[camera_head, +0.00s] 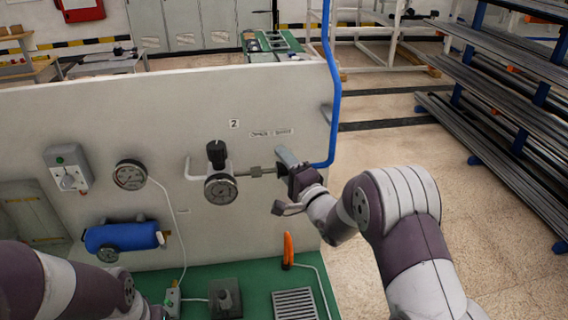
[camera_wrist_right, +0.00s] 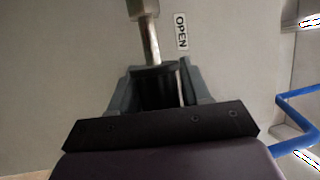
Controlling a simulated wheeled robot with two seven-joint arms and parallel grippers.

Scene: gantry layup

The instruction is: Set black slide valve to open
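A metal pipe (camera_head: 262,171) runs right from the gauge (camera_head: 221,189) on the grey panel to my right gripper (camera_head: 290,176). In the right wrist view the pipe (camera_wrist_right: 149,40) comes down between the fingers of that gripper (camera_wrist_right: 160,82). A black part (camera_wrist_right: 155,88), which looks like the black slide valve, sits between the spaced fingers. A thin pale strip shows beside the right finger, and I cannot tell whether both fingers touch the black part. The label OPEN (camera_wrist_right: 181,31) is on the panel beside the pipe. My left arm enters at lower left; its gripper is out of view.
A blue pipe (camera_head: 334,90) runs down the panel's right edge, close to my right gripper. A blue cylinder (camera_head: 125,237), a round gauge (camera_head: 130,174) and a switch box (camera_head: 68,170) are on the panel's left. Orange-handled pliers (camera_head: 287,250) stand near the green worktop (camera_head: 255,277).

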